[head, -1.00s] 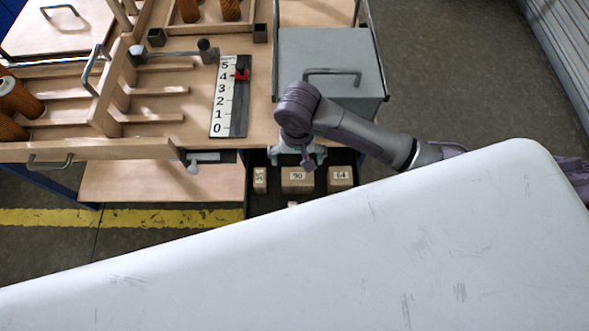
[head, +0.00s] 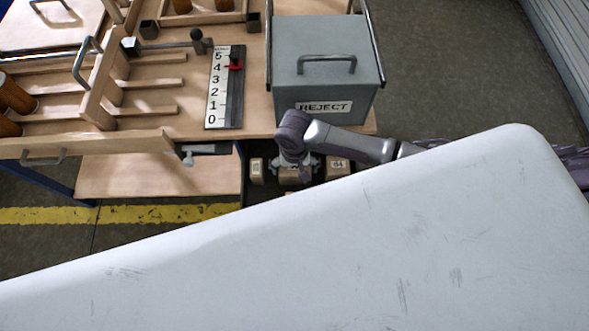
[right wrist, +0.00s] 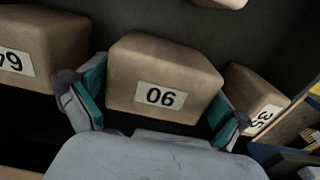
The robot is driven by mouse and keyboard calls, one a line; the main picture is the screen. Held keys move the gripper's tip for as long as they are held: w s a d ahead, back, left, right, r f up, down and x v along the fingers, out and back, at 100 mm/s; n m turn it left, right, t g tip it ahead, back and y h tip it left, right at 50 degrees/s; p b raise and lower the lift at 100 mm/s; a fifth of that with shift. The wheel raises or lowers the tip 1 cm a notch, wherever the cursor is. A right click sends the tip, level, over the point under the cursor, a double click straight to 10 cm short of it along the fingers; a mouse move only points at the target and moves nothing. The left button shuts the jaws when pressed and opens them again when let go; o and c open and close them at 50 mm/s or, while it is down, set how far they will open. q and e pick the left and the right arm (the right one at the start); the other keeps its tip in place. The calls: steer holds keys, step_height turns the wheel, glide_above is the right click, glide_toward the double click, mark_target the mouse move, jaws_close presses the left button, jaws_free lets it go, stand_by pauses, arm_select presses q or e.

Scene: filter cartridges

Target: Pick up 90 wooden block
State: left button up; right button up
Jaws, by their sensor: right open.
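The 90 wooden block (right wrist: 165,70) is a tan block with a white 90 label, in the middle of the right wrist view. In the head view the 90 block (head: 290,179) is partly hidden under my right gripper (head: 297,166). My right gripper, also in the right wrist view (right wrist: 160,97), is open, with one teal-padded finger on each side of the block. I cannot tell whether either finger touches it. My left gripper is not in view.
The 64 block (head: 338,168) and another labelled block (head: 257,170) flank the 90 block in a dark space below the table edge. The grey REJECT box (head: 325,75) stands above on the table. A number scale (head: 224,85) is left of it.

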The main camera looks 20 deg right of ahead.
steer(key=shift+r, duration=0.1)
steer(key=c, duration=0.9)
